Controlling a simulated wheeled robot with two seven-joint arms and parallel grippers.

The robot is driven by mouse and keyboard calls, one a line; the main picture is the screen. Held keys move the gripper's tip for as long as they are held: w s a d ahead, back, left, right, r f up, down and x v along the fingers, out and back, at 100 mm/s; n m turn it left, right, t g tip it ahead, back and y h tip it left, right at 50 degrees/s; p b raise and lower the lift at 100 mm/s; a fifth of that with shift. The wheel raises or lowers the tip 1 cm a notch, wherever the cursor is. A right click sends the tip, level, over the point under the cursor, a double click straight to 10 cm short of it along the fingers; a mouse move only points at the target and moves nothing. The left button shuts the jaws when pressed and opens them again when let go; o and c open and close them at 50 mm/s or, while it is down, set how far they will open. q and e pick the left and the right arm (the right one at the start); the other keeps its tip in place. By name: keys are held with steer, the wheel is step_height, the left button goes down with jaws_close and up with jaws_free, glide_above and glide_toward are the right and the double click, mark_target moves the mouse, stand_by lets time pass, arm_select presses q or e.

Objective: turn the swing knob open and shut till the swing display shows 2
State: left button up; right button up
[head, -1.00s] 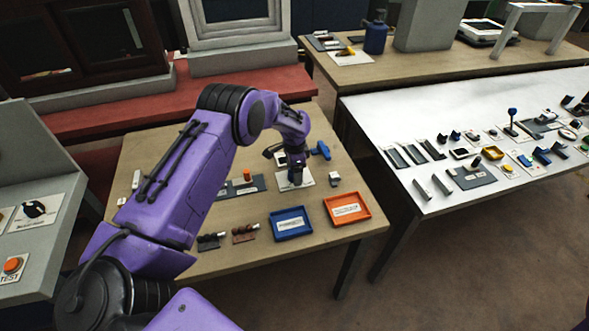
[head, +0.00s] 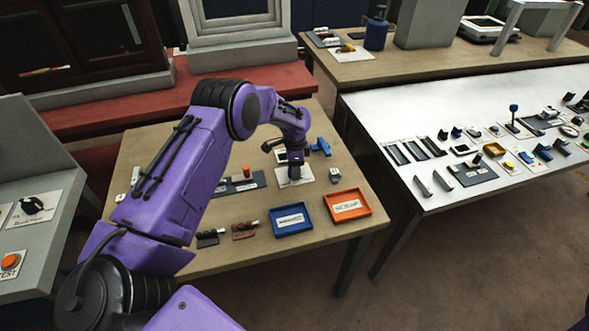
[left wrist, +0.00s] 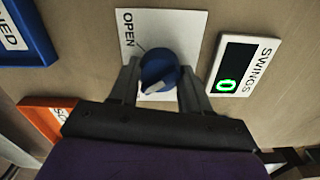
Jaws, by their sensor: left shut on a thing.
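The swing knob (left wrist: 158,70) is round and blue with a light grey pointer, in the left wrist view. It sits on a white plate (left wrist: 190,32) with the word OPEN near one corner. The pointer is turned away from that word. My left gripper (left wrist: 157,82) is shut on the knob, one finger on each side. The swing display (left wrist: 232,72) beside the plate shows a green 0. In the head view my left gripper (head: 296,172) is down over the plate (head: 300,183), and hides the knob. My right gripper is not in view.
A blue tray (head: 309,229) and an orange tray (head: 368,205) lie at the table's front right. A blue T-shaped piece (head: 321,147) is behind the plate. A small light block (head: 335,174) stands to the right. A white table (head: 370,115) with many parts is further right.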

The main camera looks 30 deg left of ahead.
arm_select(q)
steer(key=m+b, duration=0.1)
steer(key=m, duration=0.2)
steer(key=shift+f+m+b, duration=0.1)
steer(key=shift+m+b, duration=0.2)
steer(key=shift+b, duration=0.05)
steer(key=m+b, duration=0.1)
steer(key=m, duration=0.3)
steer(key=shift+m+b, duration=0.3)
steer(key=m+b, duration=0.1)
steer(key=m, duration=0.3)
steer(key=shift+m+b, duration=0.4)
steer(key=shift+m, duration=1.5)
steer(key=shift+r, duration=0.2)
steer(key=o, duration=1.1)
steer(key=shift+c, duration=0.2)
